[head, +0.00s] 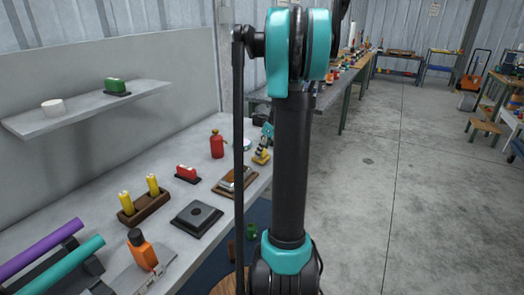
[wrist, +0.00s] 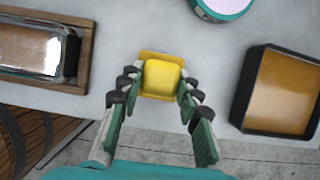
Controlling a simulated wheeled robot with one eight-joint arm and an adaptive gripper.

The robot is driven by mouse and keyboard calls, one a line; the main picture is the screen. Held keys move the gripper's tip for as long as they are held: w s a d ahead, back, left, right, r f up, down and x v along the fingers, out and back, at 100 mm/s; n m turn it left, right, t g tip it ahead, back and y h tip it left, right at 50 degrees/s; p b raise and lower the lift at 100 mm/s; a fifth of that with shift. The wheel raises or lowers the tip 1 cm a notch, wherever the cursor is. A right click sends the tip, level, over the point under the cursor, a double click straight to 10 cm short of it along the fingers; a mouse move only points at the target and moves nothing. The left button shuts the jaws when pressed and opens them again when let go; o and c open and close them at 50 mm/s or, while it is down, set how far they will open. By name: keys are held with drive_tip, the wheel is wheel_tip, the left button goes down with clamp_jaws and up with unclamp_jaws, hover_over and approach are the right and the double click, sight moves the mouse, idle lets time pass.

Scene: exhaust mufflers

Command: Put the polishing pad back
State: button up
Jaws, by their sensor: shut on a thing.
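My gripper (wrist: 155,92) is shut on a yellow block (wrist: 161,78), which sits between the two rows of dark finger pads. The block has a smooth, rounded top and a darker yellow edge on its far side. In the head view my gripper (head: 267,134) is low over the right edge of the bench, and the yellow block (head: 261,156) shows below it. I cannot tell whether the block touches the bench. No label shows whether this block is the polishing pad.
A wooden tray (wrist: 72,82) holding a glassy block is left of my gripper. A black tray (wrist: 240,95) with an amber surface is right, and a teal-rimmed disc (wrist: 222,8) is beyond. A red bottle (head: 217,145) stands nearby. The wall shelf (head: 80,108) has free room.

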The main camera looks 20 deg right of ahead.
drive_tip(key=o, duration=1.1)
drive_tip(key=v, duration=1.2)
